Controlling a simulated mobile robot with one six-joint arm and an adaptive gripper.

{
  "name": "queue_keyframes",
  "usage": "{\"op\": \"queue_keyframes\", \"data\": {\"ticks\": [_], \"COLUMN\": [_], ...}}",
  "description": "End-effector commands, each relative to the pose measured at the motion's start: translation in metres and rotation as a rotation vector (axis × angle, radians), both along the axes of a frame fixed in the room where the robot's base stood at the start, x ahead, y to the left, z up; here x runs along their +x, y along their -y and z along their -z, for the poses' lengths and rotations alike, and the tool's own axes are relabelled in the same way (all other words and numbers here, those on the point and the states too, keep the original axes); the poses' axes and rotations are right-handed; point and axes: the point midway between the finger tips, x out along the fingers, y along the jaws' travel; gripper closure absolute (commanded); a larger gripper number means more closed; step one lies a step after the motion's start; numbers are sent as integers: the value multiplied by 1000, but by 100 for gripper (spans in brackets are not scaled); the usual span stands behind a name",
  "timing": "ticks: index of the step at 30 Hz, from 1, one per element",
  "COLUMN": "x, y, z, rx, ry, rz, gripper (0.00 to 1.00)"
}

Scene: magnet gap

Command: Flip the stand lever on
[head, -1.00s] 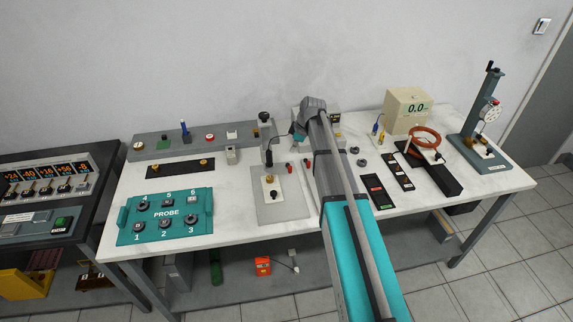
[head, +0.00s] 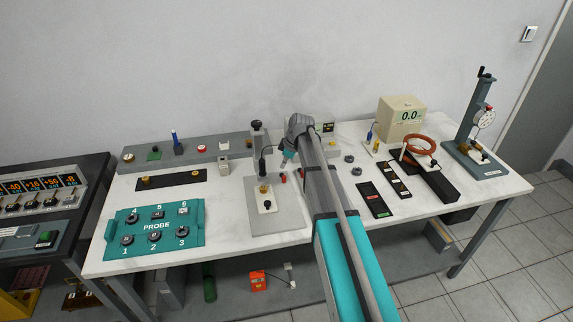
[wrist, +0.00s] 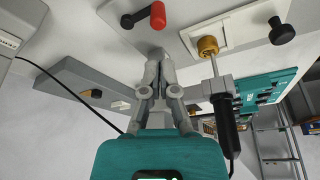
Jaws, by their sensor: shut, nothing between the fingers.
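The test stand (head: 285,222) is a grey plate with a column (head: 258,142) at its back. A brass knob (head: 263,190) on it also shows in the wrist view (wrist: 207,46). In the wrist view a short red-handled lever (wrist: 157,15) with a black end lies just beyond my fingertips; a small red part shows by the stand in the head view (head: 283,178). I cannot tell its on or off side. My gripper (wrist: 158,58) is shut and empty, apart from the lever as far as I can tell. In the head view my gripper (head: 286,160) is partly hidden by my arm.
A black probe (wrist: 227,115) with a cable hangs close to the right of my fingers in the wrist view. A teal PROBE tray (head: 155,240) lies left of the stand. Black strips (head: 375,200) and a copper coil (head: 420,144) lie to the right.

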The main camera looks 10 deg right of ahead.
Motion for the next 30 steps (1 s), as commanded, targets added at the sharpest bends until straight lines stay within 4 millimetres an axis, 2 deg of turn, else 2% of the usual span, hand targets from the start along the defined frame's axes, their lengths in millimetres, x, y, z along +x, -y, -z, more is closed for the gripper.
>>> {"op": "queue_keyframes", "data": {"ticks": [1,18,30], "x": [1,7,9], "y": [-1,-13,-16], "z": [8,49,56], "rx": [0,0,0], "ry": [0,0,0], "rz": [0,2,2], "gripper": [100,100,100]}}
